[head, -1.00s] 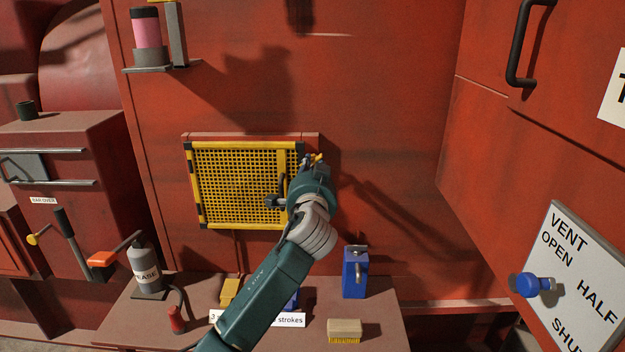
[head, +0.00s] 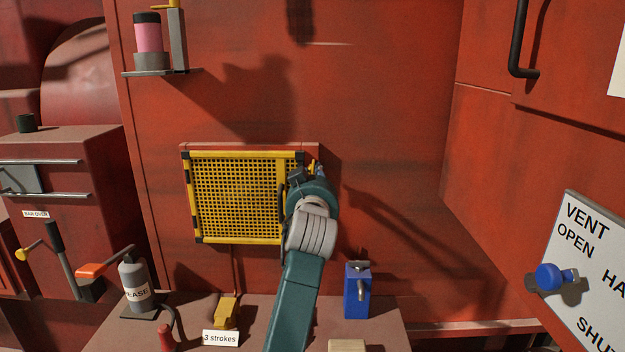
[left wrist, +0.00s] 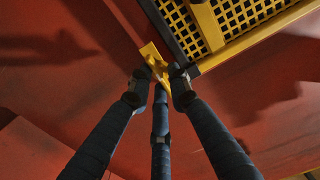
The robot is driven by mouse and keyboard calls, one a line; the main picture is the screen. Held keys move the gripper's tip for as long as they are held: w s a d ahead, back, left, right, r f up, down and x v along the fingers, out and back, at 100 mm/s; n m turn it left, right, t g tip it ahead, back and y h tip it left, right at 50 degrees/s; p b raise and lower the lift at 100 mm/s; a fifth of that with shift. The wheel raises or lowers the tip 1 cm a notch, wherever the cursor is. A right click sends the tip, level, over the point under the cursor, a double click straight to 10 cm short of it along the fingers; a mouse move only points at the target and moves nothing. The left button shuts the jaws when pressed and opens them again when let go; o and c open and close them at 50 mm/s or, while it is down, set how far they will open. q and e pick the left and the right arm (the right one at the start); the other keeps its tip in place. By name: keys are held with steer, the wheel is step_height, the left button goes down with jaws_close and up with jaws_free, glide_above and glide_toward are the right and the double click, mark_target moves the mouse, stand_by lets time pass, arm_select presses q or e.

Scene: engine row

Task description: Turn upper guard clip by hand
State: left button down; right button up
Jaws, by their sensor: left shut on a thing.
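The yellow mesh guard (head: 190,200) with black corners is flat against the red wall, and its corner also shows in the left wrist view (left wrist: 215,25). The upper guard clip (head: 312,166) is a small yellow piece at the guard's upper right corner, mostly hidden by my gripper in the head view. In the left wrist view the clip (left wrist: 150,52) stands beside the guard's dark corner. My left gripper (left wrist: 157,88) has its dark fingers closed around the clip's near end. In the head view the left gripper (head: 308,174) covers the guard's upper right edge. My right gripper is not in view.
A bench below holds a grease can (head: 135,285), a blue block-shaped device (head: 357,292), a yellow piece (head: 227,310) and a "3 strokes" label (head: 220,338). A vent plate (head: 590,225) with a blue knob (head: 550,277) is at right. The wall right of the guard is clear.

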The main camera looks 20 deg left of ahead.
arm_select(q)
steer(key=shift+w+d+r+n, duration=0.1)
steer(key=shift+r+n, duration=0.3)
steer(key=shift+r, duration=0.1)
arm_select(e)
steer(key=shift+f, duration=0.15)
arm_select(q)
steer(key=c, duration=1.8)
jaws_free()
step_height(320, 180, up, 9)
steer(key=w, duration=0.1)
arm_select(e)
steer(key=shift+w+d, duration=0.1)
